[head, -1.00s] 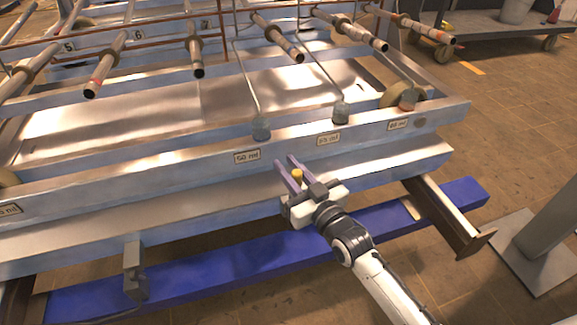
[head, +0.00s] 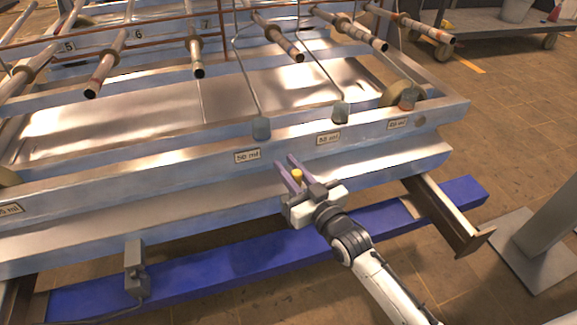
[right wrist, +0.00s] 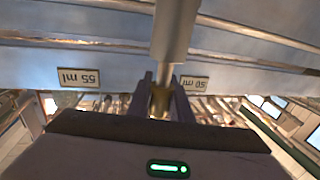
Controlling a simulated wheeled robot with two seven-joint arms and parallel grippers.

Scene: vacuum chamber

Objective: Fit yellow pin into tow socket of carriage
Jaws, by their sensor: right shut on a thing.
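My right gripper (head: 286,170) is at the front side of the metal carriage (head: 80,200), below its "50 ml" and "55 ml" labels. It is shut on the yellow pin (head: 297,176), whose yellow top shows between the two purple-grey fingers. In the right wrist view, a yellowish part of the pin (right wrist: 159,100) sits between the fingers. A grey cylinder (right wrist: 175,35) lines up with it and seems to be its shaft. I cannot make out the tow socket, or whether the pin touches the carriage. My left gripper is not in view.
A blue beam (head: 230,260) runs low in front of the carriage. A small grey box (head: 134,267) with a cable is on its left part. A grey post with a foot plate (head: 535,250) stands at right. Several rods lie across the carriage top. Floor at right is mostly clear.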

